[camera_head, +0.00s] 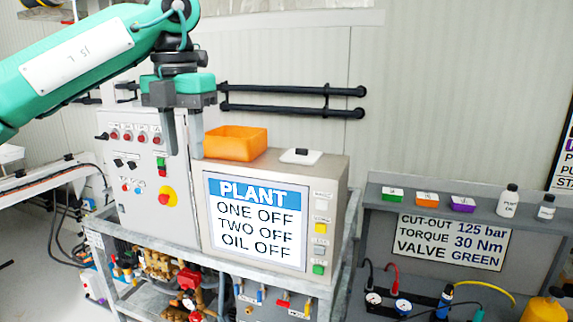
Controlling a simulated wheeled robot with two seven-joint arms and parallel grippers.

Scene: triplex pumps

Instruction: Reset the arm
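My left arm, green with a white label plate, comes in from the upper left. My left gripper (184,135) points down in front of the control panel (128,205), near its right edge. Its two grey fingers are apart with nothing seen between them. An orange bin (235,143) sits just right of the fingers, on top of the grey cabinet. My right gripper and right arm are not in view.
Black rails (290,99) run along the wall behind. At right, a grey shelf (470,205) holds small coloured boxes and two white bottles (508,201). Pumps and valves (170,275) fill the frame below.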

